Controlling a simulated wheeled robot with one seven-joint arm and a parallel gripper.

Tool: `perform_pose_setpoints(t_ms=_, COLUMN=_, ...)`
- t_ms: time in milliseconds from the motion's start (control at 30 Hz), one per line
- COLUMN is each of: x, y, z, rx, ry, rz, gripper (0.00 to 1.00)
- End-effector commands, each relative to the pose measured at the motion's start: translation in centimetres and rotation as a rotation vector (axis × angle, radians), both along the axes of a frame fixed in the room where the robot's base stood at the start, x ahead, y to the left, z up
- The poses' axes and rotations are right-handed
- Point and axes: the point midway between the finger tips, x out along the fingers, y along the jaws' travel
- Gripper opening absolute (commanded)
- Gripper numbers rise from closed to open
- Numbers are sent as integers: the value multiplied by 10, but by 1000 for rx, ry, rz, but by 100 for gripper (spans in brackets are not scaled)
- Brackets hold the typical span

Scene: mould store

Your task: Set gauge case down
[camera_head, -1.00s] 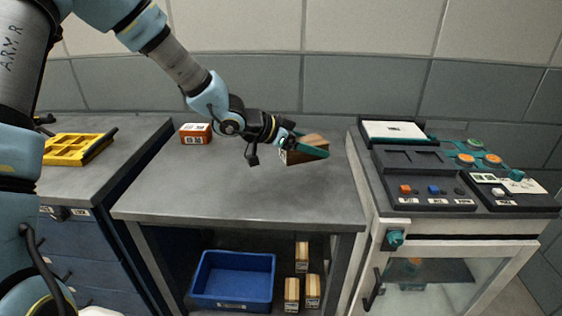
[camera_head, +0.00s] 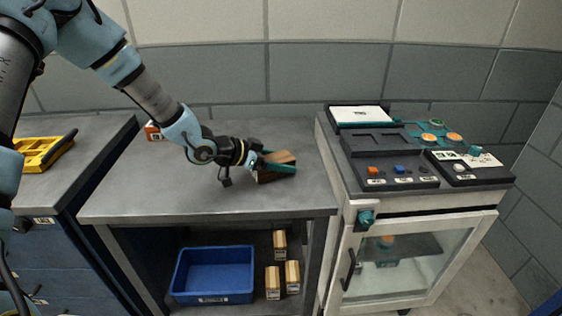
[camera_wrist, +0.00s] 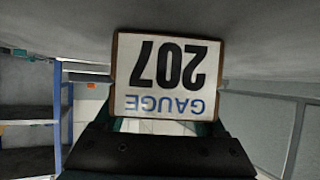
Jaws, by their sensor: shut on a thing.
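The gauge case is a brown, wood-coloured box (camera_head: 284,157). In the wrist view its white label (camera_wrist: 165,78) reads "GAUGE 207" upside down. My gripper (camera_head: 278,167) is shut on the case, with teal fingers along its sides. It holds the case over the right part of the grey worktop (camera_head: 190,190). The case looks low, close to the worktop, but I cannot tell whether it touches.
An orange box with a white label (camera_head: 153,132) stands at the worktop's back left, partly behind my arm. A control cabinet (camera_head: 400,205) adjoins on the right. A blue bin (camera_head: 213,275) and several small boxes (camera_head: 273,283) sit on the shelf below. The worktop's front is clear.

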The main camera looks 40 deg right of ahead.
Motion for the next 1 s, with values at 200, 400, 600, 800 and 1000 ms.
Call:
perform_pose_setpoints(t_ms=200, x=0, y=0, z=-1, rx=0, ry=0, rz=0, gripper=95)
perform_pose_setpoints(t_ms=400, x=0, y=0, z=0, rx=0, ry=0, rz=0, gripper=100)
perform_pose_setpoints(t_ms=600, x=2, y=5, z=4, rx=0, ry=0, rz=1, gripper=100)
perform_pose_setpoints(t_ms=800, x=12, y=34, z=20, rx=0, ry=-3, rz=3, gripper=100)
perform_pose_setpoints(t_ms=1000, x=23, y=70, z=41, rx=-1, ry=-3, rz=3, gripper=100)
